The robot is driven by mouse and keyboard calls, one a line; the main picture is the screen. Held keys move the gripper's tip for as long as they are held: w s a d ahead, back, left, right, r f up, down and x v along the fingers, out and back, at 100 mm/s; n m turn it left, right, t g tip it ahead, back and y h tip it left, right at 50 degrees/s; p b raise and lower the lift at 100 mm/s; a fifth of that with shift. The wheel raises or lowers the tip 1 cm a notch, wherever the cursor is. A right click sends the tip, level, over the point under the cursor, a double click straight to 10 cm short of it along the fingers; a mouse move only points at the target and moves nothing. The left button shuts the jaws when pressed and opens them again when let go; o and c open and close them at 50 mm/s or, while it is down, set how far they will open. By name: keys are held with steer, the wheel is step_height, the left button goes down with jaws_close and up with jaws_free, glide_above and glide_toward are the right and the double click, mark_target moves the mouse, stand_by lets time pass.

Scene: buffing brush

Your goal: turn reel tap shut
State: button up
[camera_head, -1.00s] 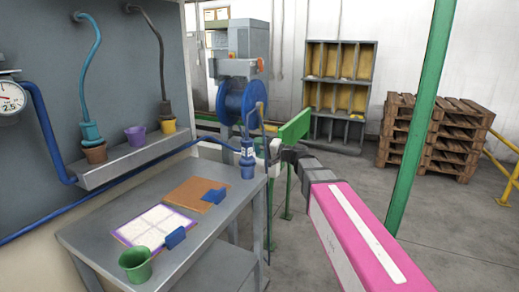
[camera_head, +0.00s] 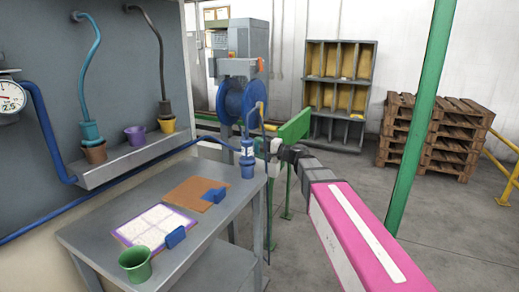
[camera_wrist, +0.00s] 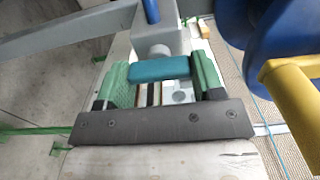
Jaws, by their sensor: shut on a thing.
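The reel tap's teal lever (camera_wrist: 160,69) lies crosswise in the wrist view, on a pale grey body (camera_wrist: 172,42). My gripper (camera_wrist: 163,72) is shut on this lever, with one green finger pad at each end of it. In the head view my gripper (camera_head: 274,149) is beside the blue hose reel (camera_head: 232,104), just past the bench's right corner. The tap is too small and too covered there to make out. The reel also shows in the wrist view (camera_wrist: 285,40), to the right of the lever.
A yellow part (camera_wrist: 292,82) sits close to the right of my gripper. A green post (camera_head: 424,110) rises to the right. Pallets (camera_head: 432,135) stand behind.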

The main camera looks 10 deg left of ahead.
steer(key=o, duration=0.9)
steer(key=shift+d, duration=0.1)
steer(key=v, duration=1)
steer(key=shift+s+d, duration=0.15)
steer(key=shift+d, duration=0.1)
